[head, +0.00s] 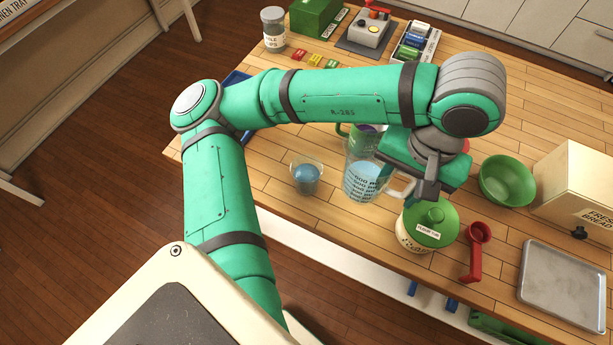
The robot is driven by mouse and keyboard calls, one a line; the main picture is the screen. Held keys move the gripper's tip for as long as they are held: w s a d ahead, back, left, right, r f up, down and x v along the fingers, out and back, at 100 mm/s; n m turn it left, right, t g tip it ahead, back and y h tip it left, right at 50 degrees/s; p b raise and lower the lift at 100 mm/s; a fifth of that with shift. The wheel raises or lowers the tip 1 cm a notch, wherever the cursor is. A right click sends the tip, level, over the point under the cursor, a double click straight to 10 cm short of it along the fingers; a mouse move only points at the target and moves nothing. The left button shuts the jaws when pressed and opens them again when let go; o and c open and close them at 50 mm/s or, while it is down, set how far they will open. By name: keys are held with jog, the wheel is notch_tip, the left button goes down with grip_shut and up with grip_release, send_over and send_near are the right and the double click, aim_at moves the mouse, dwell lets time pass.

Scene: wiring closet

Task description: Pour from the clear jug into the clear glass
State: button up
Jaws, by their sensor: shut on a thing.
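The clear jug (361,182) with printed measuring marks holds blue liquid and looks about upright. My gripper (408,185) is shut on the jug at its right side, by the handle. The arm hides part of the gripper and the jug's upper back. The clear glass (307,178) stands on the wooden table to the left of the jug, with blue liquid in it. A gap shows between jug and glass. I cannot tell whether the jug's base touches the table.
A lidded jar (428,225) stands close below the gripper, near a red scoop (477,252). A green bowl (507,181), bread box (578,180) and metal tray (563,284) are at right. A grey-lidded container (274,30) stands at the back. Table left of the glass is clear.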

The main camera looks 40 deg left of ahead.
jog(key=w+d+r, duration=0.1)
jog(key=d+r, duration=0.3)
jog(key=d, duration=0.2)
jog(key=shift+w, duration=0.15)
dwell(0.7)
